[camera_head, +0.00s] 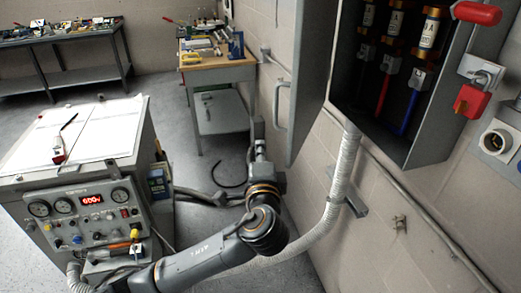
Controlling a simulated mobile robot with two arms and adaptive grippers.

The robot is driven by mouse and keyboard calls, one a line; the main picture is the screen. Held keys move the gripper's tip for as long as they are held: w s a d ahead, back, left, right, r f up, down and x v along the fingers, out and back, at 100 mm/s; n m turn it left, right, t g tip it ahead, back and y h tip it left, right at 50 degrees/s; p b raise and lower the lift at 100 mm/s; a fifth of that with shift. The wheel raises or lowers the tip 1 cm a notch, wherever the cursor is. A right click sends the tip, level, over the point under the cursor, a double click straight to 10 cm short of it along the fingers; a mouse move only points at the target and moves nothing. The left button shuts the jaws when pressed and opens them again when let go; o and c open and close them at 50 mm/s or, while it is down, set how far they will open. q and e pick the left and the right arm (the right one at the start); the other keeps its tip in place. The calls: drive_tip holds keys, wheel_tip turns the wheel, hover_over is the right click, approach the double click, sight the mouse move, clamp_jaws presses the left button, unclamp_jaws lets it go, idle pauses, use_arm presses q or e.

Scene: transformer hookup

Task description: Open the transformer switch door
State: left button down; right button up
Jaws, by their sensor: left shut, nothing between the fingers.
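The switch box (435,145) is a grey metal cabinet on the right wall. Its door (310,75) stands swung open to the left, so the inside shows. A grey bar handle (279,106) is on the door's left side. Inside are several fuses (429,33) above red, black and blue cables (411,112). My left arm reaches up from the bottom. Its gripper (259,143) is shut and empty, left of the door and below the handle, apart from it in the picture. The arm partly hides the fingers. My right gripper is out of view.
A red lever (477,12) and a red padlock (471,101) are at the box's right side. A pale conduit (342,180) runs below the box. A control cabinet (95,215) stands at left. Workbenches (216,73) are behind; floor between is partly clear.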

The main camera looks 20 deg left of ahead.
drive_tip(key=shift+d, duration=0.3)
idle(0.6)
